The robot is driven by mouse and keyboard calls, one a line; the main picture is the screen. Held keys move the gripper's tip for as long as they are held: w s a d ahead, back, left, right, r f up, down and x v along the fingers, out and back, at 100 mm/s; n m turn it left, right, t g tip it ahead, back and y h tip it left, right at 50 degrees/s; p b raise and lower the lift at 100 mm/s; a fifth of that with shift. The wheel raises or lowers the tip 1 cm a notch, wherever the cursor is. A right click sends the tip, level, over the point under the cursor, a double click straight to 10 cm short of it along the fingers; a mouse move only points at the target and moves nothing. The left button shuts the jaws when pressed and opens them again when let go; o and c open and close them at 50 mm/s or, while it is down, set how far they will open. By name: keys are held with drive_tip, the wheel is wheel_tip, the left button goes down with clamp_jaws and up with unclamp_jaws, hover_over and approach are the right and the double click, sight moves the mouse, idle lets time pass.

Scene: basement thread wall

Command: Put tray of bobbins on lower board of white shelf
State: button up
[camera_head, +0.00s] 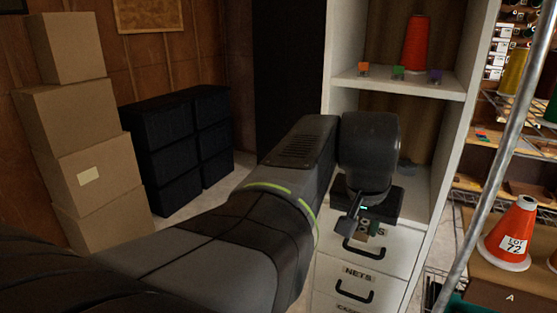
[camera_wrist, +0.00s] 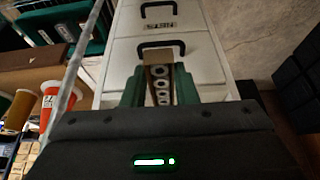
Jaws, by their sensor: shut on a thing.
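The white shelf (camera_head: 452,150) stands right of centre in the head view, with an upper board (camera_head: 440,87), a lower board (camera_head: 416,203) and drawers below. My gripper (camera_head: 372,229) is in front of the shelf, around the lower board's front edge and top drawer. In the wrist view, which is upside down, my gripper's green fingers (camera_wrist: 159,84) are shut on the tray of bobbins (camera_wrist: 161,72), a narrow brown tray with a row of pale round bobbins. The tray shows against the drawer fronts. In the head view my wrist hides most of the tray.
A red thread cone (camera_head: 416,45) and small orange, green and purple items stand on the upper board. A small grey-blue object (camera_head: 406,165) sits at the back of the lower board. A metal pole (camera_head: 497,160) and an orange cone (camera_head: 510,235) are at right. Drawer handles (camera_head: 357,290) stick out below.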

drive_tip(key=w+d, duration=0.2)
drive_tip(key=w, duration=0.1)
drive_tip(key=w+d+p, duration=0.1)
drive_tip(key=w+d, duration=0.1)
drive_tip(key=w, duration=0.2)
drive_tip(key=w+d+p, duration=0.1)
drive_tip(key=w+d, duration=0.1)
drive_tip(key=w, duration=0.1)
drive_tip(key=shift+w+d, duration=0.4)
drive_tip(key=w+d, duration=0.1)
drive_tip(key=w+d+p, duration=0.1)
drive_tip(key=w, duration=0.1)
drive_tip(key=shift+w, duration=0.1)
drive_tip(key=shift+f, duration=0.6)
drive_tip(key=shift+a+f, duration=0.1)
drive_tip(key=shift+f, duration=0.1)
drive_tip(key=shift+f, duration=0.2)
drive_tip(key=o, duration=0.9)
drive_tip(key=shift+o, duration=0.2)
